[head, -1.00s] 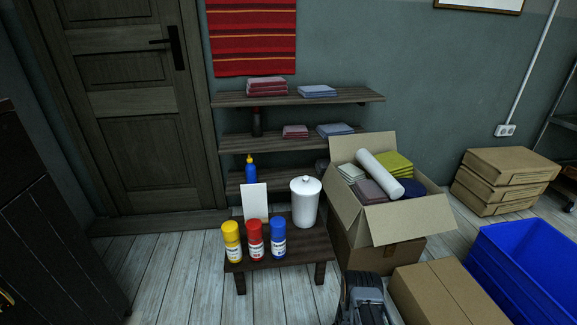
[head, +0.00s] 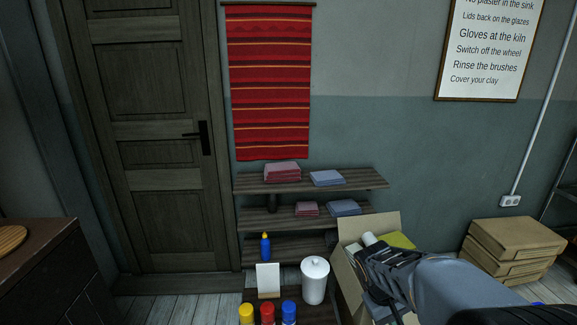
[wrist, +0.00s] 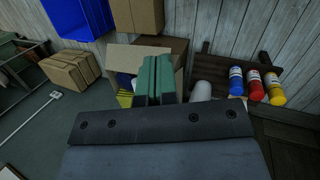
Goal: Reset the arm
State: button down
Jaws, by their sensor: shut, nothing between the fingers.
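My gripper (head: 378,268) is at the lower right of the head view, on my grey arm, in front of the open cardboard box (head: 352,262). Its fingers are together with nothing between them. In the wrist view the green fingers (wrist: 154,78) stand side by side, with the open box (wrist: 125,55) behind them. The gripper hides part of the box and its contents in both views.
A low table (wrist: 226,72) holds a white lidded jar (head: 314,282) and yellow, red and blue bottles. Wall shelves (head: 345,181) hold folded cloths. Stacked flat boxes (head: 512,249) stand at right. A blue bin (wrist: 78,18) shows in the wrist view.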

jog(key=s+a+r+m+t+y+p, duration=0.1)
jog(key=s+a+r+t+y+p, duration=0.1)
jog(key=r, duration=0.5)
jog(key=s+a+r+m+t+y+p, duration=0.1)
jog(key=s+a+r+p, duration=0.3)
jog(key=r, duration=0.4)
jog(key=shift+a+r+t+y+p, duration=0.2)
jog(key=shift+a+t+y+p, duration=0.45)
jog(key=shift+a+t, duration=0.25)
